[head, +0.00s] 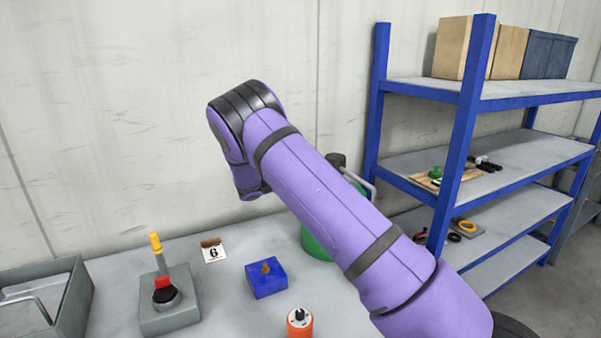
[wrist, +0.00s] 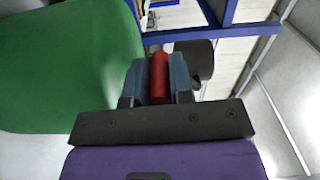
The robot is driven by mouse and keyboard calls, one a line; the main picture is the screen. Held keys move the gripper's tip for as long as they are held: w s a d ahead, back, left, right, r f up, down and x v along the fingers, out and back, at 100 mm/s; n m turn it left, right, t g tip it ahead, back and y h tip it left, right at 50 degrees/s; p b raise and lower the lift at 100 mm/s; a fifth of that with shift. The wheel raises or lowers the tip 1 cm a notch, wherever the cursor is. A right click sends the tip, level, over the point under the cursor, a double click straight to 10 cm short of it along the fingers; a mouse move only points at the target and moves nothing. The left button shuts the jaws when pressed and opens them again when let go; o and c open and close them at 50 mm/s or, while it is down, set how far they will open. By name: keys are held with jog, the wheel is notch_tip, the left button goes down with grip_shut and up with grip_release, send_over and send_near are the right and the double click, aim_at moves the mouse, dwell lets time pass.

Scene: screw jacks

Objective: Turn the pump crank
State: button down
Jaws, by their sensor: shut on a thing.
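The pump is a green body (head: 309,243) with a dark top (head: 337,161), standing behind my arm at the back of the worktop and partly hidden by it. A grey bent bar (head: 358,182), seemingly part of its crank, shows beside the dark top. In the wrist view the green body (wrist: 65,70) fills the left side. My gripper (wrist: 160,72) is shut on the red crank handle (wrist: 159,80), with a blue-grey finger on each side of it. A dark rounded part (wrist: 197,60) lies just right of the fingers. The head view hides my gripper behind my purple arm.
A grey block with a yellow-tipped lever (head: 155,243), a blue block (head: 266,280), an orange knob unit (head: 299,322) and a small marked card (head: 213,251) stand on the worktop. A grey tray (head: 75,295) is at left. A blue-framed shelf (head: 465,130) stands at right.

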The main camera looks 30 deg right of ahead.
jog(key=shift+s+f+n, duration=0.2)
jog(key=shift+f+n, duration=0.05)
jog(key=shift+n, duration=0.25)
jog(key=c, duration=1)
grip_release()
jog(key=shift+a, duration=0.1)
jog(key=a, duration=1)
jog(key=shift+a, duration=0.35)
